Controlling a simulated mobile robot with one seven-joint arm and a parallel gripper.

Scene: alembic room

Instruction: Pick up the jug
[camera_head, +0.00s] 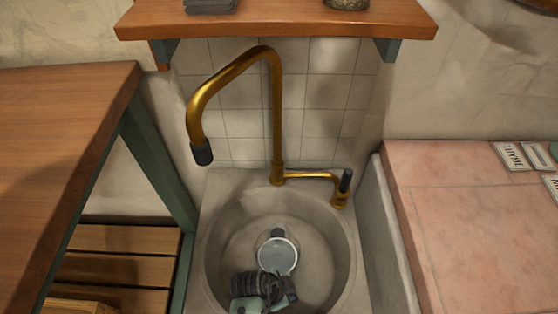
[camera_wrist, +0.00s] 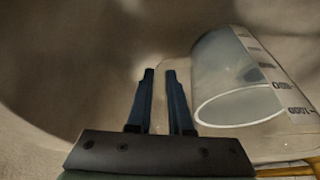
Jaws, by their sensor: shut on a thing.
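The jug (camera_head: 277,257) is a clear, pale vessel with a round mouth, down in the basin of the stone sink. In the wrist view the jug (camera_wrist: 228,72) lies to the right of my fingers, with its open rim toward the camera and dark volume marks on its side. My gripper (camera_wrist: 161,76) has its two dark fingers close together with a narrow gap, shut on the jug. The gripped part, perhaps a clear handle, is hard to make out. In the head view my dark wrist is just in front of the jug and my fingertips are hidden.
The sink (camera_head: 222,222) has a raised rim around the basin. A brass tap (camera_head: 276,110) arches above it, with a side lever (camera_head: 340,195). A wooden shelf (camera_head: 280,22) hangs above. A wooden counter (camera_head: 70,130) is left and a pink tiled counter (camera_head: 460,215) right.

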